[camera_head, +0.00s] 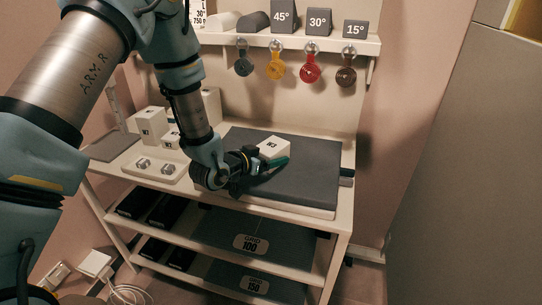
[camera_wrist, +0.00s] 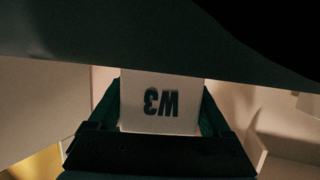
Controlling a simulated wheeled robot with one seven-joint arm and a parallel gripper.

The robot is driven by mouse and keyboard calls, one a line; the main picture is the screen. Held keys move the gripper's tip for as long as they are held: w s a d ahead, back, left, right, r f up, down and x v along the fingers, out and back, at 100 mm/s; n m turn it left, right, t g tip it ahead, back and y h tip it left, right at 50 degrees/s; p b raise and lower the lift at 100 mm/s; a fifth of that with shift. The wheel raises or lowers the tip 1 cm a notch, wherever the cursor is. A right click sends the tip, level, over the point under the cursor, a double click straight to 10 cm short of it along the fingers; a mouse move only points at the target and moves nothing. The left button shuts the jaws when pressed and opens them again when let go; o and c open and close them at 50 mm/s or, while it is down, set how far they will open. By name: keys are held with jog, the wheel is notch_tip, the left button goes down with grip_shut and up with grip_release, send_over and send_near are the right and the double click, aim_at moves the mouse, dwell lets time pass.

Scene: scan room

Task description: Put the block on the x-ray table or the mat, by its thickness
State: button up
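The white block (camera_head: 274,148) shows at my gripper (camera_head: 262,168), over the large dark slab (camera_head: 312,183) on the white table. In the wrist view the block (camera_wrist: 160,105) carries the mark W3, upside down, and fills the space between my two green fingers. My gripper (camera_wrist: 160,112) is shut on it. I cannot tell whether the block touches the slab or hangs just above it. A flat grey mat (camera_head: 108,147) lies at the table's left end. The block's underside is hidden.
Other white blocks (camera_head: 152,122) stand left of my gripper, behind a white tray (camera_head: 154,169) with round metal pieces. Above hang several coloured tags (camera_head: 310,66) under a shelf (camera_head: 345,45) of angled wedges. Lower shelves hold grid plates (camera_head: 262,246). The slab's right part is clear.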

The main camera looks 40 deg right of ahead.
jog(key=shift+o, duration=1.4)
jog(key=shift+a+r, duration=0.1)
jog(key=shift+r, duration=0.1)
jog(key=b+v, duration=0.2)
jog(key=v, duration=0.9)
jog(key=shift+s+a+r+b, duration=0.1)
jog(key=shift+a+b, duration=0.2)
jog(key=shift+a, duration=0.05)
